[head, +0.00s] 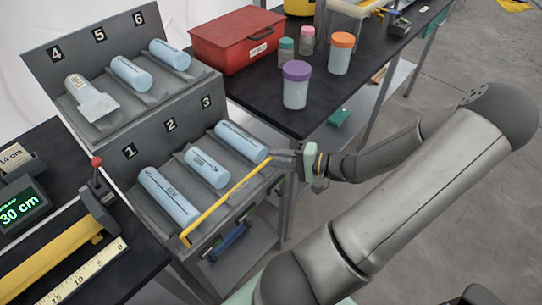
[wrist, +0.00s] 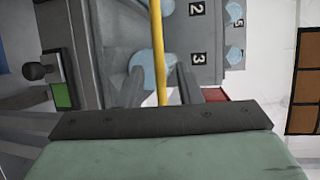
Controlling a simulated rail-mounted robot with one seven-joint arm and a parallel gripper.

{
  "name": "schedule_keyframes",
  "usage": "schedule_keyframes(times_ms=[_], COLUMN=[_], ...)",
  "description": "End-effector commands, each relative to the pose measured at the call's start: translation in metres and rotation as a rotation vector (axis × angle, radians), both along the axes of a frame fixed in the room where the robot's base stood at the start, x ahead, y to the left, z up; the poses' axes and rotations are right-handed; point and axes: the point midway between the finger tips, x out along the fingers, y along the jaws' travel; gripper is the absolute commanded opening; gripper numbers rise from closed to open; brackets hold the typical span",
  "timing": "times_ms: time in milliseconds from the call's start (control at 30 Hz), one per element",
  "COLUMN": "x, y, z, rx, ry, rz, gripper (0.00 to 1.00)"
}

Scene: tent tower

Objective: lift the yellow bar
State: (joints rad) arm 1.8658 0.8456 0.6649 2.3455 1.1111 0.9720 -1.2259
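The yellow bar (head: 225,200) runs across the front of the lower row of the grey rack, slanting from a bent end at lower left up to my gripper. My gripper (head: 276,157) is at the bar's right end, by slot 3. In the wrist view the bar (wrist: 157,45) passes down between the two fingers of my gripper (wrist: 160,85). The fingers stand apart, with a gap showing beside the bar. The bar's near end is hidden behind the gripper body.
Light-blue cylinders lie in the lower slots, with cylinder 1 (head: 168,196) nearest the bar's left end. A red toolbox (head: 236,38) and lidded jars stand on the black table behind. A measuring device (head: 60,262) with a red-knobbed lever is at left.

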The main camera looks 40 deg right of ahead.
Motion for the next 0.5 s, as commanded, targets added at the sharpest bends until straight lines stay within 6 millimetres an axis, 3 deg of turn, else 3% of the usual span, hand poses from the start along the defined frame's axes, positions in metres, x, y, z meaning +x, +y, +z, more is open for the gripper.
schedule_keyframes(times_ms=[200, 500], x=[0.019, 0.022], y=[0.011, 0.012], z=[-0.004, -0.005], rx=[0.0, -0.002], ry=[-0.001, 0.0], rz=[0.0, -0.002], gripper=[0.32, 0.32])
